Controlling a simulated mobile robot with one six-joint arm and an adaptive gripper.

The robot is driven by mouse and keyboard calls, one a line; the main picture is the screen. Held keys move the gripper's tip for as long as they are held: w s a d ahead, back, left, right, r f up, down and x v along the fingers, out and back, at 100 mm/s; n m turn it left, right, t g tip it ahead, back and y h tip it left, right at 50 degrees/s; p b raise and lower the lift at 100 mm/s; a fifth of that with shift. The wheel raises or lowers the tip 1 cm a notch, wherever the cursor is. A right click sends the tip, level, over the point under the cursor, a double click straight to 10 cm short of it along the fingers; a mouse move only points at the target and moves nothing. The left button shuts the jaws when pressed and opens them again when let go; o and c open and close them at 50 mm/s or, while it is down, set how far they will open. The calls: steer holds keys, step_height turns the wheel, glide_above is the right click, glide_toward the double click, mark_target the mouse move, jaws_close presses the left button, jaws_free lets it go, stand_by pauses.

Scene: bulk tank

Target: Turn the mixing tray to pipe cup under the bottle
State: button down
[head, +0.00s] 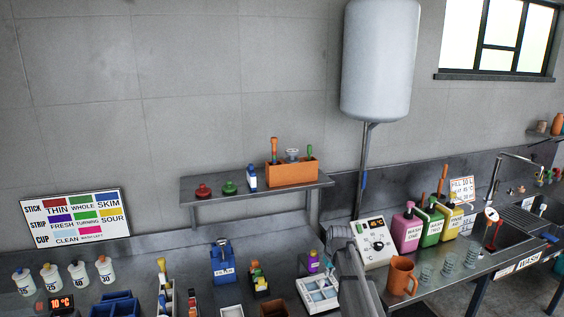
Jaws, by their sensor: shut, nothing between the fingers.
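A white mixing tray (318,294) with pale blue cup-like compartments sits on the steel counter at lower centre. Its compartment contents are too small to tell apart, so I cannot say which cup faces the bottle. My grey arm comes up from the bottom edge to the right of the tray. My gripper (331,266) shows small and dark at its end, close to the tray's back right side. It is shut and empty; whether it touches the tray is unclear.
A white dial box (372,243) and an orange mug (401,275) stand right of my arm, with clear glasses (448,265) beyond. A blue labelled holder (223,262) and a small dark caddy (259,280) are to the left. A shelf (256,186) hangs behind.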

mark_target(323, 284)
steer(key=shift+s+b+x, duration=0.2)
steer(key=shift+b+x, duration=0.6)
steer(key=shift+x, duration=0.05)
steer(key=shift+s+b+x, duration=0.2)
steer(key=shift+b+x, duration=0.6)
steer(key=shift+x, duration=0.1)
steer(key=shift+s+b+x, duration=0.2)
steer(key=shift+b+x, duration=0.6)
steer(key=shift+x, duration=0.05)
steer(key=shift+w+f, duration=0.15)
steer(key=shift+w, duration=0.1)
steer(key=shift+s+a, duration=0.2)
steer(key=shift+a, duration=0.6)
steer(key=shift+s, duration=0.4)
stand_by(0.5)
steer(key=w+p+v, duration=0.1)
steer(key=p+v, duration=0.5)
steer(key=shift+a, duration=0.25)
steer(key=shift+w, duration=0.2)
